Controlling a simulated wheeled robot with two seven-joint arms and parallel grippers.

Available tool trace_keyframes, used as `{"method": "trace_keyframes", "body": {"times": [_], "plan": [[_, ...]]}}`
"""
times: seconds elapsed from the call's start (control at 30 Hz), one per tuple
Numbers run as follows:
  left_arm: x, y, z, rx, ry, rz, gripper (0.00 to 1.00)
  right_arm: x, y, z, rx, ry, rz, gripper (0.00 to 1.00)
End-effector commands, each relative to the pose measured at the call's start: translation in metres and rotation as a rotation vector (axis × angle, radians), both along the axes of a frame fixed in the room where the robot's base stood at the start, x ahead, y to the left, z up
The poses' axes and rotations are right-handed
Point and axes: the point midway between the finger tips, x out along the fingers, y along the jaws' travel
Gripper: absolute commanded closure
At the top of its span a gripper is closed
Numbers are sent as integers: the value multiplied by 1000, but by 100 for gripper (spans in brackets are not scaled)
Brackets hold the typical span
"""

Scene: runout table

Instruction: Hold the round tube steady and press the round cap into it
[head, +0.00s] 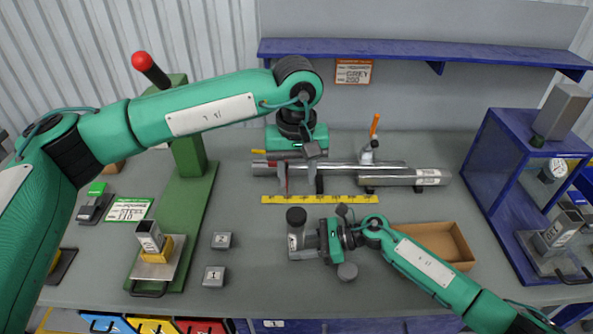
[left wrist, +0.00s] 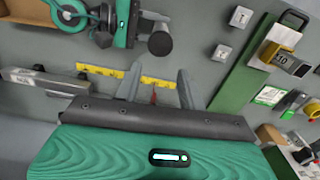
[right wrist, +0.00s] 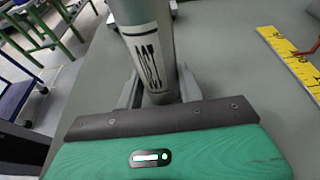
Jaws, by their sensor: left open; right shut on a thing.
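The round tube (head: 296,242) is a short, light grey, labelled cylinder standing upright near the front middle of the table. A black round cap (head: 296,215) sits at its top; how deep it sits I cannot tell. My right gripper (head: 311,241) is shut on the tube from the right side. In the right wrist view the tube (right wrist: 148,50) stands between the fingers. The cap also shows in the left wrist view (left wrist: 160,43). My left gripper (head: 301,182) is open, pointing down behind the yellow ruler, apart from the tube and cap.
Long metal bars (head: 385,177) and an orange-handled clamp (head: 372,140) lie behind the yellow ruler (head: 340,199). A cardboard tray (head: 462,240) is at right. Two small grey blocks (head: 214,276) and a green press (head: 200,215) stand at left.

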Motion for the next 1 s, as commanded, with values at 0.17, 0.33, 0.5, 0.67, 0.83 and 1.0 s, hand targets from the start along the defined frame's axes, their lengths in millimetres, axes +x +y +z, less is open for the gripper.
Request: {"method": "trace_keyframes", "body": {"times": [0.17,0.33,0.5,0.67,0.83,1.0], "plan": [[0,1,-28,2,2,72,96,0,0,0,1,0,0,76],[0,1,-35,2,1,77,100,0,0,0,1,0,0,76],[0,1,-52,2,3,77,100,0,0,0,1,0,0,76],[0,1,-71,2,3,77,100,0,0,0,1,0,0,76],[0,1,-85,2,1,77,100,0,0,0,1,0,0,76],[0,1,-88,2,0,77,100,0,0,0,1,0,0,76]]}}
